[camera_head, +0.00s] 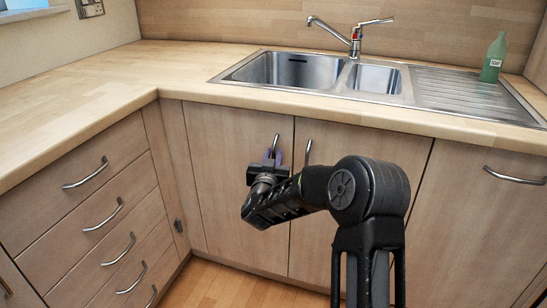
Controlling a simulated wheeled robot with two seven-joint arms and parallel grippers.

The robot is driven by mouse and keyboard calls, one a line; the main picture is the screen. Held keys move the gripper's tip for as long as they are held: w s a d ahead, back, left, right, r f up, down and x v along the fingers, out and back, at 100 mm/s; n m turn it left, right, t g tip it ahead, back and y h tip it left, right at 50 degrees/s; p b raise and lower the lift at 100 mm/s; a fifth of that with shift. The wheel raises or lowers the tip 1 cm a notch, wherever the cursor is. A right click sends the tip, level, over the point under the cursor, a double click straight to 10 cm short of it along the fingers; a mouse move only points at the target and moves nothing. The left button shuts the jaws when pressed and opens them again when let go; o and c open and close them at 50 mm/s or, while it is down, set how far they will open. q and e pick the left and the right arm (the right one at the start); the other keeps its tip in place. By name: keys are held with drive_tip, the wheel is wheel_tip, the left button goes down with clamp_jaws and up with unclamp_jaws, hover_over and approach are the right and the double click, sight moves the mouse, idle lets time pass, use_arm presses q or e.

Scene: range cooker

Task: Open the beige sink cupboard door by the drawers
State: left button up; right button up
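The beige sink cupboard door by the drawers (228,190) is the left door under the sink and stands closed, flush with its neighbour. Its upright metal handle (276,141) is near its upper right edge. My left gripper is not in view.
A second door (318,235) with its own handle (308,152) adjoins on the right, partly behind my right arm. A drawer stack (85,205) stands at the left. The sink (285,72), tap (354,40) and green bottle (493,60) are above. Wooden floor (225,288) shows clear below.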

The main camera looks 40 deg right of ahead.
drive_tip(key=shift+c, duration=0.2)
clamp_jaws()
idle(1.3)
